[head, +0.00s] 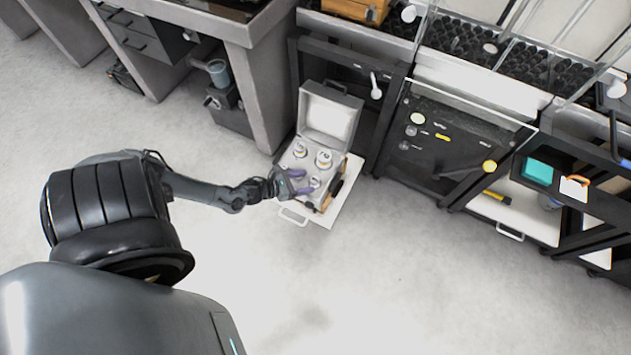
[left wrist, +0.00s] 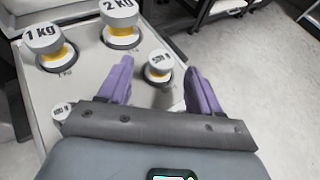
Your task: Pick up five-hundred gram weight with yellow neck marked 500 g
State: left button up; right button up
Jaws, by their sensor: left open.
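The 500 g weight (left wrist: 159,68), a small silver weight with a yellow neck and a white labelled top, stands upright in the grey case. It also shows in the head view (head: 315,181), just beyond my fingertips. My left gripper (head: 302,181) reaches over the case from the left. In the left wrist view its two purple fingers (left wrist: 160,74) are apart, one on each side of the weight in the picture. I see a gap around the weight and no clear contact. My right gripper is in neither view.
The open case (head: 311,208) sits on a pulled-out white shelf (head: 345,190). The 1 kg weight (left wrist: 49,48) and 2 kg weight (left wrist: 121,25) stand behind, towards the lid (head: 328,115). A smaller weight (left wrist: 62,110) is partly hidden beside my gripper. Open floor lies in front.

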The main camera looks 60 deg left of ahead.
aim_at(315, 179)
pick_arm(q)
jog(key=shift+w+f+b, duration=0.25)
jog(key=shift+w+b, duration=0.05)
jog(key=shift+w, duration=0.05)
jog(key=b+x, duration=0.2)
jog(key=x, duration=0.1)
jog(key=shift+w+d, duration=0.1)
jog(key=shift+w, duration=0.5)
jog(key=shift+s, duration=0.1)
jog(key=shift+c, duration=1.1)
jog(key=shift+r, duration=0.1)
grip_shut()
